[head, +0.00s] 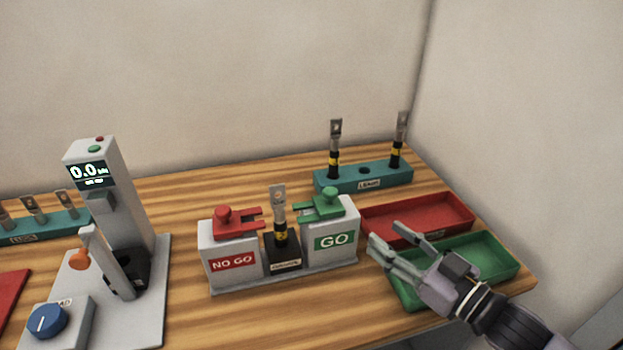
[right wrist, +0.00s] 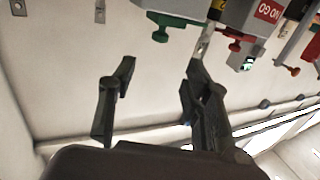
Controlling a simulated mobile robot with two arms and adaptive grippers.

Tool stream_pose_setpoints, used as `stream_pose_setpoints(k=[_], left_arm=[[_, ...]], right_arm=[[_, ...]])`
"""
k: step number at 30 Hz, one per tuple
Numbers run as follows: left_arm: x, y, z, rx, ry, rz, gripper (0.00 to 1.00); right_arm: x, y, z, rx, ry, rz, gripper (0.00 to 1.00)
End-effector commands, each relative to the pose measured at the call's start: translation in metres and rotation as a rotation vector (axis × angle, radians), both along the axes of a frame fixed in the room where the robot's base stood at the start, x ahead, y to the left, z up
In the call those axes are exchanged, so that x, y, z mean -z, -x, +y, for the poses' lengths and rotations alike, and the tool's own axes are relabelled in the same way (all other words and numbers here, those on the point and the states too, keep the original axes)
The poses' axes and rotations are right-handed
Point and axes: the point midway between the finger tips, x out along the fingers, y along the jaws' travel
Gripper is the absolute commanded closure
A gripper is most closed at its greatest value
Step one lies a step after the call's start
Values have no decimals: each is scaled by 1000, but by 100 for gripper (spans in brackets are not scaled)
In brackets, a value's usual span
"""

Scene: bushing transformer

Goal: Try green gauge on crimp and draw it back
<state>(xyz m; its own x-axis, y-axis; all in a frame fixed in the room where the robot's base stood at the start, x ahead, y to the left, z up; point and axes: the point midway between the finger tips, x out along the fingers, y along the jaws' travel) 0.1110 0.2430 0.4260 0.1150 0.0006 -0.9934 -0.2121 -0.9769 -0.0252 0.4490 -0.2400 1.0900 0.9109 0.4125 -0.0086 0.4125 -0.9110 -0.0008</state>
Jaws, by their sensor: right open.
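The green gauge (head: 326,204), a forked piece with a knob, rests on top of the GO block (head: 337,232). It also shows in the right wrist view (right wrist: 172,20). The crimped lead (head: 279,218), with its flat lug up, stands upright in a black holder (head: 283,256) between the two blocks. A red gauge (head: 233,220) rests on the NO GO block (head: 232,257). My right gripper (head: 383,238) is open and empty, right of the GO block and above the trays. In the right wrist view its fingers (right wrist: 155,75) are spread apart. My left gripper is out of view.
A red tray (head: 452,203) and a green tray (head: 498,244) lie at the right. A teal rack (head: 385,181) with two leads stands behind. A tester with a display (head: 88,172) and a blue knob (head: 47,320) stand at the left.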

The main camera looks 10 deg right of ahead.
Motion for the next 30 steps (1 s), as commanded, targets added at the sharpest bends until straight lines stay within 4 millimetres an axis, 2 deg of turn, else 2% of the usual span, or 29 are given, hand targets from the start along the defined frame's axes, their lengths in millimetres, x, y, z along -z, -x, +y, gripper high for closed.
stream_pose_setpoints(k=[4,10,14,17,25,30], left_arm=[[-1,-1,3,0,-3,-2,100],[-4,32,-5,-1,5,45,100],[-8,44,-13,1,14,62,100],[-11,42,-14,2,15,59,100],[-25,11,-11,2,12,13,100],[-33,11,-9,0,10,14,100]], right_arm=[[-2,-4,3,-3,-2,-2,55],[-3,-23,11,-2,-1,-6,55],[-3,-39,18,-1,-1,-5,55],[-4,-52,24,-1,0,-5,55],[-4,-91,41,0,-2,-5,55],[-4,-119,54,0,-2,-4,55]])
